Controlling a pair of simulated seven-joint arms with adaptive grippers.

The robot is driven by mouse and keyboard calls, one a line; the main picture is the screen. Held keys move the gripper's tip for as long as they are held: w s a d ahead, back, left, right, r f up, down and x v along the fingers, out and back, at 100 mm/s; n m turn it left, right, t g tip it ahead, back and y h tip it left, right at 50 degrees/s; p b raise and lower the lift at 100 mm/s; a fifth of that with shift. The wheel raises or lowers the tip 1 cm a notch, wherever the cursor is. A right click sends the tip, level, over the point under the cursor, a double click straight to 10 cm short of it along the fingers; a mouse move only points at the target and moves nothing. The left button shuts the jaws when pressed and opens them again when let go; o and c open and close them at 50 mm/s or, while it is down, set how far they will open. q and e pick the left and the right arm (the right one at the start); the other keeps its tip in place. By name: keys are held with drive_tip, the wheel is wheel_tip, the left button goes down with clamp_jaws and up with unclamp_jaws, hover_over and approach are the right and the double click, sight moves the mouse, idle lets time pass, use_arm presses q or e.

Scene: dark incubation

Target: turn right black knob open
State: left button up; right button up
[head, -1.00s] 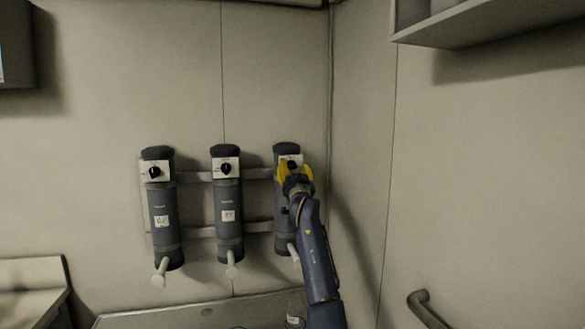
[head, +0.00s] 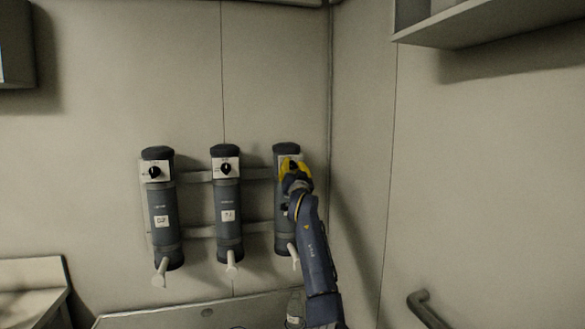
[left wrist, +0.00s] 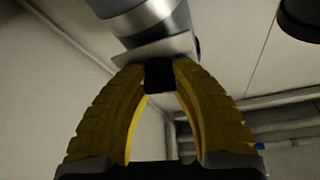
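Three dark grey cylinders hang on the wall in the head view, each with a white plate near its top. The right cylinder (head: 286,150) has its plate and knob mostly hidden behind my left gripper (head: 290,165). In the left wrist view, the right black knob (left wrist: 159,76) sits between the tips of the two yellow fingers of my left gripper (left wrist: 160,70). The fingers are drawn in against both sides of the knob. The left cylinder's knob (head: 154,171) and the middle cylinder's knob (head: 226,169) are in plain sight. My right gripper is not in view.
White spouts, such as the middle one (head: 231,263), stick out below the cylinders. A clear bottle (head: 295,306) stands below the right cylinder, beside my arm. A shelf (head: 480,25) is at upper right, and a grey rail (head: 425,306) at lower right.

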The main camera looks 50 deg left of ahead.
use_arm(q)
drive_tip(key=shift+r, duration=0.1)
clamp_jaws()
drive_tip(key=n+g+y, duration=0.1)
drive_tip(key=n, duration=0.1)
drive_tip(key=shift+d+n, duration=0.1)
drive_tip(key=shift+n, duration=0.3)
drive_tip(key=shift+r+n+g+y, duration=0.1)
drive_tip(key=shift+n+g+y, duration=0.35)
drive_tip(key=shift+n, duration=0.85)
drive_tip(key=o, duration=0.7)
unclamp_jaws()
drive_tip(key=shift+o, duration=1.1)
